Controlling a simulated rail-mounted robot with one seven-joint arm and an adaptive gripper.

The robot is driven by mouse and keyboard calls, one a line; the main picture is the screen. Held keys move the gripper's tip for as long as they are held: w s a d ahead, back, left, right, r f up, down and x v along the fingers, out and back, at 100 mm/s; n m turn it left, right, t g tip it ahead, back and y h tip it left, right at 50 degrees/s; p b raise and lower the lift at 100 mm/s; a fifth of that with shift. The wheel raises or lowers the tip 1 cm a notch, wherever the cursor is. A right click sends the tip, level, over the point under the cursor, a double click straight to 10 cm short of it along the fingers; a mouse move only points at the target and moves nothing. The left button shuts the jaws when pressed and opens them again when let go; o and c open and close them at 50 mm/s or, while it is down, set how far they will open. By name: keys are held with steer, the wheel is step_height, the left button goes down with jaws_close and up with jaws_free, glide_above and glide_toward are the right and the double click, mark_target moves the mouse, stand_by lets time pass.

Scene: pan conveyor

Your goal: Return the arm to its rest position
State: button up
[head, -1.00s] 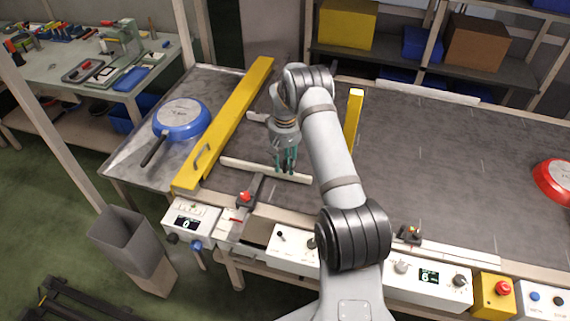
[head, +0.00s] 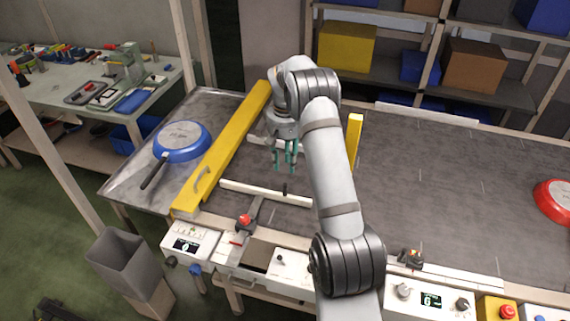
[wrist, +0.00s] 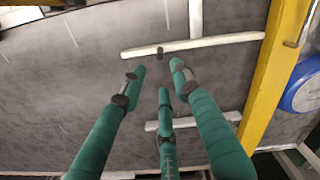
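My gripper (head: 285,160) hangs over the grey belt in the head view, with its green fingers pointing down. In the wrist view the green fingers (wrist: 155,85) are spread apart with nothing between them. Below them is the grey surface with white rails (wrist: 195,45). My arm reaches up from the bottom of the head view and bends down at the wrist.
A blue pan (head: 181,141) lies upside down left of the yellow beam (head: 225,150). A red pan (head: 553,200) is at the far right. A short yellow post (head: 354,135) stands behind my arm. Control boxes (head: 430,298) line the front edge. Shelves (head: 400,80) stand behind.

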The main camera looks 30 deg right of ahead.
mark_target(284, 184)
steer(key=shift+f, duration=0.1)
step_height(284, 184, down, 12)
steer(key=shift+f, duration=0.1)
steer(key=shift+a, duration=0.25)
steer(key=shift+s, duration=0.2)
stand_by(0.3)
